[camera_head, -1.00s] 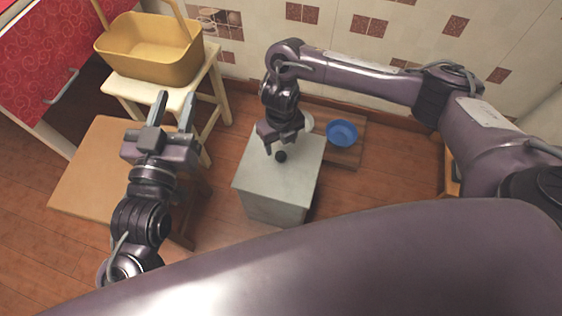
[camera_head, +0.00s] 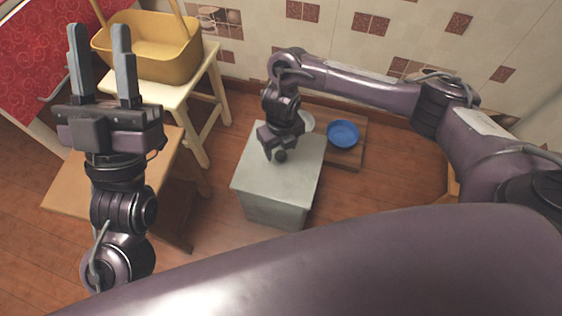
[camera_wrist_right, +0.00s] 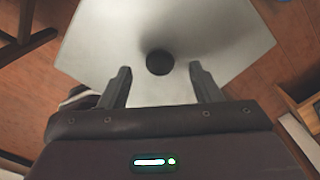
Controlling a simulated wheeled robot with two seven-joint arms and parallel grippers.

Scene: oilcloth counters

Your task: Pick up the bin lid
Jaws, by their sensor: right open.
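The bin lid (camera_head: 299,158) is the flat grey top of a box-shaped grey bin (camera_head: 272,208) on the floor, with a dark round knob (camera_head: 281,156) on it. In the right wrist view the lid (camera_wrist_right: 200,30) fills the upper middle, and the knob (camera_wrist_right: 159,62) lies between and just beyond the fingertips. My right gripper (camera_head: 273,153) points down over the lid by the knob; in its wrist view the gripper (camera_wrist_right: 159,72) is open and empty. My left gripper (camera_head: 98,40) is raised at the left, its fingers apart with nothing between them.
A yellow basket (camera_head: 150,50) sits on a cream stool (camera_head: 190,88) at the upper left. A brown table (camera_head: 75,190) is below it.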

